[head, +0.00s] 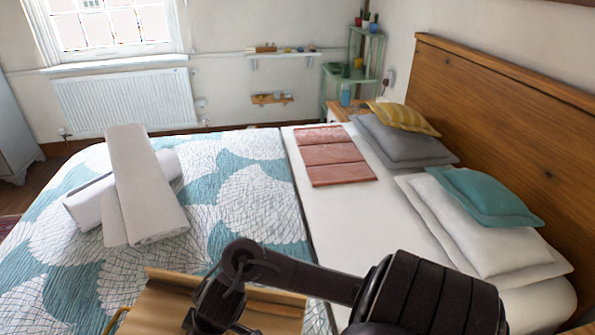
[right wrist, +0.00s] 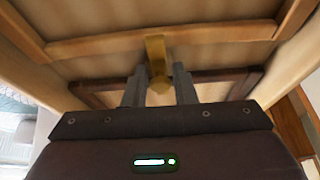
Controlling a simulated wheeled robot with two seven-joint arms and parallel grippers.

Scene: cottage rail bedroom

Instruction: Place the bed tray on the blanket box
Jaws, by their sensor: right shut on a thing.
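The wooden bed tray (head: 150,305) shows at the bottom of the head view, over the near edge of the bed, with its lower part cut off by the frame. A brass handle shows at its left end. My right arm reaches across it, and the right gripper (head: 212,308) is at the tray. In the right wrist view the tray's wooden frame (right wrist: 200,38) fills the picture, and the gripper's two fingers (right wrist: 159,88) are shut on a brass handle (right wrist: 156,55) of the tray. My left gripper is not in view. I cannot make out the blanket box.
The bed carries a patterned quilt (head: 235,195), rolled white towels (head: 140,190), a folded pink blanket (head: 335,157) and several pillows (head: 480,220). A wooden headboard (head: 500,120) stands at right. A radiator (head: 125,100) and a green shelf stand (head: 350,75) are at the back.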

